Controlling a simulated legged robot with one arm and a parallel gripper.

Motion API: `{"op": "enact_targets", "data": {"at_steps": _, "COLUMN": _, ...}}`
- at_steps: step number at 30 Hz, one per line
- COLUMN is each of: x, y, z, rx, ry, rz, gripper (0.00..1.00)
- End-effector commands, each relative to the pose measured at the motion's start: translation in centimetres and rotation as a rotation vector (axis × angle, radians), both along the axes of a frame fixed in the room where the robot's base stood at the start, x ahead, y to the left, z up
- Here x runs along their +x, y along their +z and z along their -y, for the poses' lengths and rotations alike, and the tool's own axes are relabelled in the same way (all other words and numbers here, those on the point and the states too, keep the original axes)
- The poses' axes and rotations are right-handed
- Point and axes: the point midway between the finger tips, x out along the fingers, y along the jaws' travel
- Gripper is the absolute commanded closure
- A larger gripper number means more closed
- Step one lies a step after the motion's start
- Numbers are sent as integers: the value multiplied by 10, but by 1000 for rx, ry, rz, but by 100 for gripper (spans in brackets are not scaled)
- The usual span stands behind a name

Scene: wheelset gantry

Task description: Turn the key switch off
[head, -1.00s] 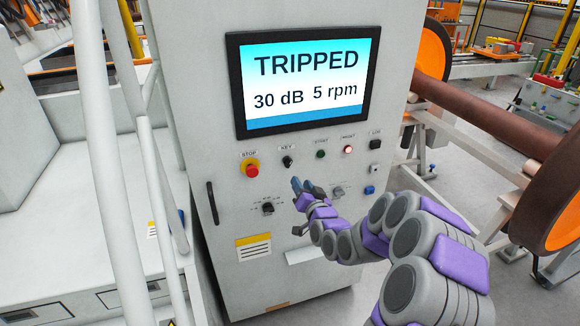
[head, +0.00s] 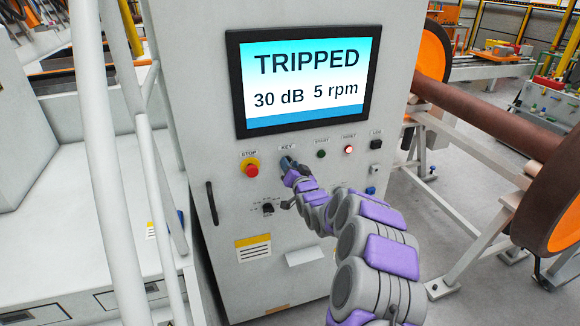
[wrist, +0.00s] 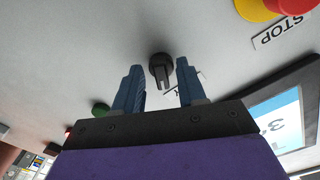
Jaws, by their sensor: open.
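The key switch (wrist: 162,70) is a black knob on the grey cabinet face. In the wrist view it shows between the two blue fingers of my gripper (wrist: 159,84), with a gap on each side. My gripper is open and empty. In the head view my gripper (head: 288,164) is at the panel just below the KEY label (head: 287,147), and its fingers largely cover the switch. I cannot tell whether the fingers touch the panel.
A red STOP button (head: 251,169) on a yellow base is left of the key. A green START button (head: 321,154) and a lit RESET button (head: 348,149) are to the right. The screen (head: 304,80) above reads TRIPPED. A dark selector knob (head: 268,208) is below left.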

Motion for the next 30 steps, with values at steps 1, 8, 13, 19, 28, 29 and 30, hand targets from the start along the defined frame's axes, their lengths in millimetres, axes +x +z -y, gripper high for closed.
{"op": "enact_targets", "data": {"at_steps": 1, "x": 2, "y": -1, "z": -1, "rx": -1, "ry": 1, "rz": -1, "gripper": 60}}
{"op": "enact_targets", "data": {"at_steps": 8, "x": 6, "y": 0, "z": -2, "rx": -1, "ry": 0, "rz": 0, "gripper": 60}}
{"op": "enact_targets", "data": {"at_steps": 13, "x": 6, "y": 0, "z": -2, "rx": -1, "ry": 0, "rz": 0, "gripper": 60}}
{"op": "enact_targets", "data": {"at_steps": 19, "x": 6, "y": 1, "z": -2, "rx": -1, "ry": 0, "rz": 0, "gripper": 78}}
{"op": "enact_targets", "data": {"at_steps": 28, "x": 6, "y": 0, "z": -2, "rx": -1, "ry": 0, "rz": 1, "gripper": 99}}
{"op": "enact_targets", "data": {"at_steps": 29, "x": 6, "y": 0, "z": -2, "rx": -3, "ry": 0, "rz": 2, "gripper": 99}}
{"op": "enact_targets", "data": {"at_steps": 30, "x": 6, "y": 1, "z": -2, "rx": -6, "ry": 0, "rz": 2, "gripper": 99}}
